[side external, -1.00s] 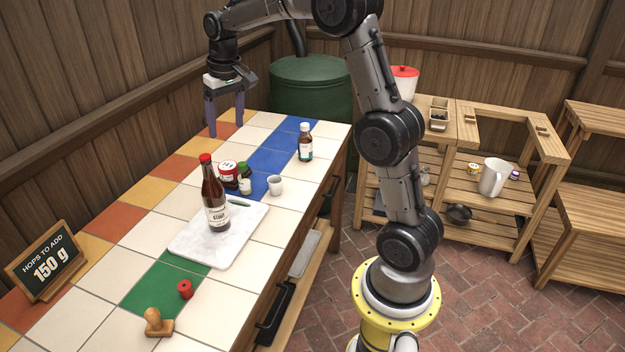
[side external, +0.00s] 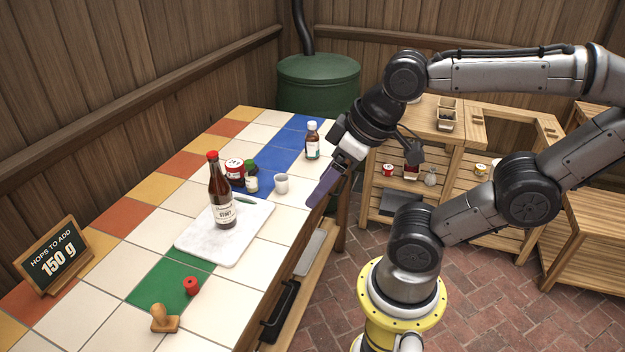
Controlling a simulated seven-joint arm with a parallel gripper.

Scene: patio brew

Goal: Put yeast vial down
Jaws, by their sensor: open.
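My gripper (side external: 318,196) is tilted, its fingers pointing down and left by the table's right edge. It looks empty; one finger largely covers the other. I cannot tell for sure which item is the yeast vial. All stand upright, apart from my gripper. A small white cup (side external: 281,184) stands left of my fingers.
A tall red-capped brown bottle (side external: 222,200) stands on a white board (side external: 195,240). A red spool-like item (side external: 191,286), a wooden stamp (side external: 163,318) and a hops sign (side external: 52,257) are nearer. A green barrel (side external: 315,85) stands behind; wooden shelves (side external: 470,200) with small jars are at right.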

